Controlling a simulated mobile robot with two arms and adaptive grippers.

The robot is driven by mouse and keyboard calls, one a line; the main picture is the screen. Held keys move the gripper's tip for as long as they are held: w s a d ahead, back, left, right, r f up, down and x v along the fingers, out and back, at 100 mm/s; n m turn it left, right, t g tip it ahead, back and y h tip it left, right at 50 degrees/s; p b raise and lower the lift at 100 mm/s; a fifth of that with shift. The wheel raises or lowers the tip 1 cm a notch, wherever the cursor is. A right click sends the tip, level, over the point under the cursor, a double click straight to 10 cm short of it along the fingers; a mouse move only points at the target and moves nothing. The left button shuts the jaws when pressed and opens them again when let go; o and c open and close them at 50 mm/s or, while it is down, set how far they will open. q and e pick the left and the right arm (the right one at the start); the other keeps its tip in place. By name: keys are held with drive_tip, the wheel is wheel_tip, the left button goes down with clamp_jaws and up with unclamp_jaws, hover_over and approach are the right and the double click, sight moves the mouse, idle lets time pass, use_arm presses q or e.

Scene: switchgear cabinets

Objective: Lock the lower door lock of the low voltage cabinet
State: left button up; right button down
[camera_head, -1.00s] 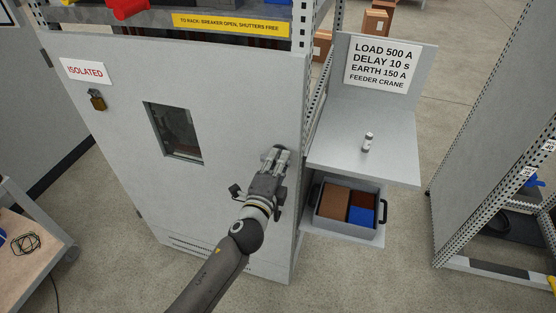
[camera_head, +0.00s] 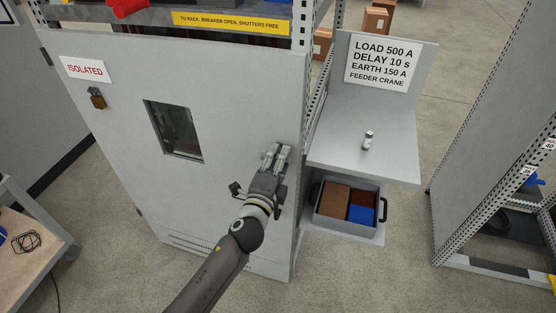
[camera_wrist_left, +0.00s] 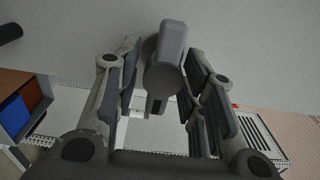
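The grey cabinet door (camera_head: 225,90) is closed in the head view, with a small window on it. My left gripper (camera_head: 277,150) is at the door's right edge, in front of the lock, which it hides in the head view. In the left wrist view, a dark grey lock handle (camera_wrist_left: 168,62) with a rounded end stands between the two fingers of my left gripper (camera_wrist_left: 160,92). The fingers are apart, with gaps visible on both sides of the handle, so the gripper looks open around it. My right gripper is in no view.
A shelf (camera_head: 345,155) with a small metal cylinder (camera_head: 368,140) stands right of the door. A cart (camera_head: 45,255) stands at lower left.

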use_arm(q)
drive_tip(key=shift+s, duration=0.1)
drive_tip(key=v, duration=1.2)
drive_tip(key=s+a+f+n+g+y, duration=0.1)
drive_tip(key=a+f+n+g, duration=0.15)
drive_tip(key=f, duration=0.85)
drive_tip(key=s+a+f+n+g+y, duration=0.1)
drive_tip(key=a+f+n+g+y, duration=0.15)
drive_tip(key=f, duration=0.85)
drive_tip(key=s+a+f+n+g, duration=0.2)
drive_tip(key=s+a+f, duration=0.15)
drive_tip(key=f, duration=0.45)
drive_tip(key=s+a+f+n+g, duration=0.25)
drive_tip(key=s+f, duration=0.25)
drive_tip(key=f, duration=0.3)
drive_tip(key=s+a+f+n+g, duration=0.2)
drive_tip(key=s+f, duration=0.3)
drive_tip(key=s, duration=0.5)
drive_tip(key=s+a+f+n+g+y, duration=0.1)
drive_tip(key=s+a+f+n, duration=0.3)
drive_tip(key=s, duration=0.6)
drive_tip(key=s+a+f+n+g+y, duration=0.1)
drive_tip(key=s+a+f+n+g, duration=0.2)
drive_tip(key=s+f, duration=0.5)
drive_tip(key=s+n, duration=0.1)
drive_tip(key=s, duration=0.2)
drive_tip(key=shift+a+g, duration=0.35)
drive_tip(key=shift+s, duration=0.1)
